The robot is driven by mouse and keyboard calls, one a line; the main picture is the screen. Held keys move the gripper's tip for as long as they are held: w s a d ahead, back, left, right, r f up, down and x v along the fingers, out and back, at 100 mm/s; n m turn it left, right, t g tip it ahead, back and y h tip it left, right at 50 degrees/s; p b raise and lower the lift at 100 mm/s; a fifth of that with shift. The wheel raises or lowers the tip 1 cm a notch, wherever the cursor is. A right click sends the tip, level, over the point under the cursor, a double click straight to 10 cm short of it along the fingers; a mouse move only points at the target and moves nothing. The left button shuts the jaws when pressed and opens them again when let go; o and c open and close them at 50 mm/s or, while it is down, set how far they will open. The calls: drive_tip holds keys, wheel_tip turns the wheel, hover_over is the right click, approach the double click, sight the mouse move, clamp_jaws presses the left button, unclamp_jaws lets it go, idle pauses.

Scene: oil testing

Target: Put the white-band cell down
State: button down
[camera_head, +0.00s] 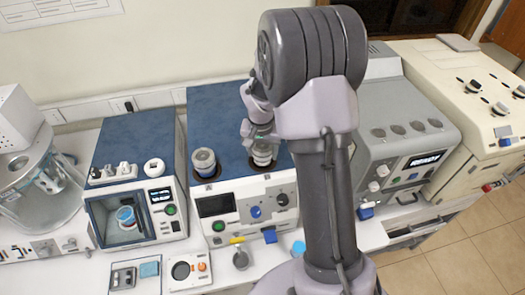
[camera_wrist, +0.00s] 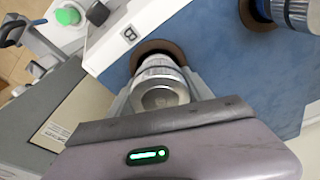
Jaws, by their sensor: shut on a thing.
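My gripper (camera_head: 260,138) is shut on a metal cell with a pale band (camera_head: 263,154), which I take as the white-band cell. It is upright at the right-hand well of a blue-topped unit (camera_head: 218,110). In the wrist view, the cell (camera_wrist: 160,84) stands between the fingers, with the brown well ring (camera_wrist: 150,46) around its far end beside a "B" label (camera_wrist: 129,34). I cannot tell whether it is fully seated. A second metal cell (camera_head: 204,162) stands in the left-hand well; it also shows in the wrist view (camera_wrist: 303,14).
A blue-topped unit with a window (camera_head: 128,150) stands to the left, holding a blue-lidded cup (camera_head: 126,216). A grey instrument (camera_head: 400,110) stands to the right, beyond my arm. Small items, including a blue round lid (camera_head: 298,247), lie on the front bench.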

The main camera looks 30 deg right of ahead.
drive_tip(key=shift+f, duration=0.1)
drive_tip(key=shift+c, duration=2.1)
unclamp_jaws()
